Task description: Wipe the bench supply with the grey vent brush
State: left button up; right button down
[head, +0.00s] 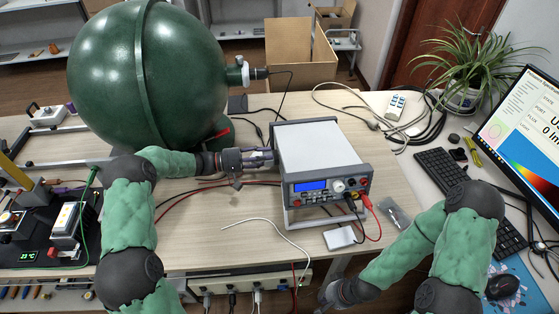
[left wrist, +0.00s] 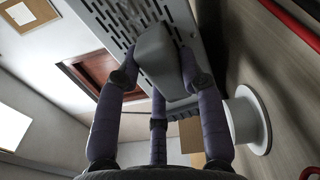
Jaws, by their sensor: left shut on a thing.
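The bench supply (head: 320,160) is a grey box with a blue display, standing on the bench. My left gripper (head: 262,157) is at its left side. In the left wrist view my left gripper (left wrist: 158,85) has its purple-grey fingers closed around a plain grey block, the vent brush (left wrist: 158,48). The brush lies over the slotted side panel (left wrist: 125,18) of the supply and seems to touch it. In the head view the brush is largely hidden by the gripper. My right gripper (head: 330,296) is low at the bottom edge, away from the supply; its fingers are unclear.
A large green sphere (head: 150,75) stands behind my left arm. Red and black leads run from the supply's front, beside a small white box (head: 340,238). A keyboard (head: 440,172), monitor (head: 525,135) and potted plant (head: 465,85) are at right. Loose cables cross the bench.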

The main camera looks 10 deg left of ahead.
dwell(0.4)
pick_arm(q)
jog(key=shift+s+d+r+p, duration=0.2)
jog(key=shift+s+p, duration=0.1)
jog(key=shift+s, duration=0.25)
jog(key=shift+s+d+r+p, duration=0.1)
jog(key=shift+s+d+p, duration=0.2)
jog(key=shift+s, duration=0.25)
jog(key=shift+s+d+r+p, duration=0.15)
jog(key=shift+s+p, duration=0.15)
jog(key=shift+s, duration=0.25)
jog(key=shift+s+d, duration=0.15)
jog(key=shift+s, duration=0.25)
jog(key=shift+s, duration=0.1)
jog(key=shift+s+d+r+p, duration=0.2)
jog(key=shift+s+p, duration=0.15)
jog(key=shift+s, duration=0.3)
jog(key=shift+s+d+r+p, duration=0.15)
jog(key=shift+s+p, duration=0.2)
jog(key=shift+s, duration=0.3)
jog(key=shift+w+f, duration=0.1)
